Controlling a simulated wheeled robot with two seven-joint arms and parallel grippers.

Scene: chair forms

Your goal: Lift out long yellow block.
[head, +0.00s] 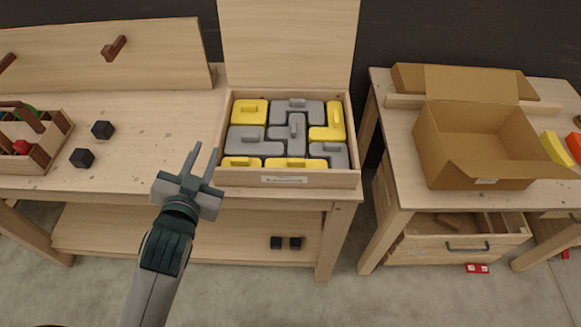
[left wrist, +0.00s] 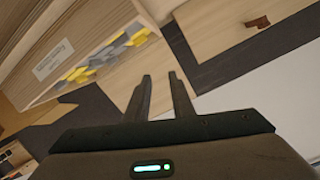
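A wooden box (head: 338,179) with a raised lid stands on the left workbench, packed with yellow and grey handled blocks. A long yellow block (head: 278,164) lies along its front edge, between a smaller yellow block (head: 232,162) and a grey block (head: 338,156). My left gripper (head: 203,163) is open and empty, left of the box's front corner and apart from it. In the left wrist view the open fingers (left wrist: 162,84) show nothing between them, and the blocks (left wrist: 105,56) appear tilted at upper left. My right gripper is out of view.
A divided wooden caddy (head: 25,150) and two black cubes (head: 102,130) lie on the bench's left. An open cardboard box (head: 430,145) stands on the right table. Bare bench top lies left of the box.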

